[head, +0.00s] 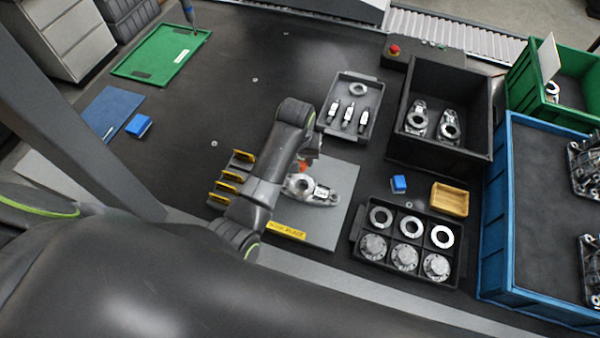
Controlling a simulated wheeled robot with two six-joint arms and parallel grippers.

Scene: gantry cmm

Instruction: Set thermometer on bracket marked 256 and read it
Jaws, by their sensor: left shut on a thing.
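My left arm reaches over the table, and its gripper (303,164) is mostly hidden behind its own wrist. It is shut on a small orange-red thing (304,168), most likely the thermometer, of which only a little shows. This is just above or at the far edge of a silver bracket (326,196). The bracket lies on a light grey plate (335,225) with a yellow label at its near edge. A small pale mark shows on the bracket, too small to read. Two more brackets (415,118) lie in a dark bin (470,150). My right gripper is not in view.
A grey tray (376,88) holds several small parts and a ring. A black compartment tray (445,212) holds rings and round flanges. Yellow-tipped holders (229,182) stand left of the arm. A blue crate (495,230) stands right. The table's middle left is clear.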

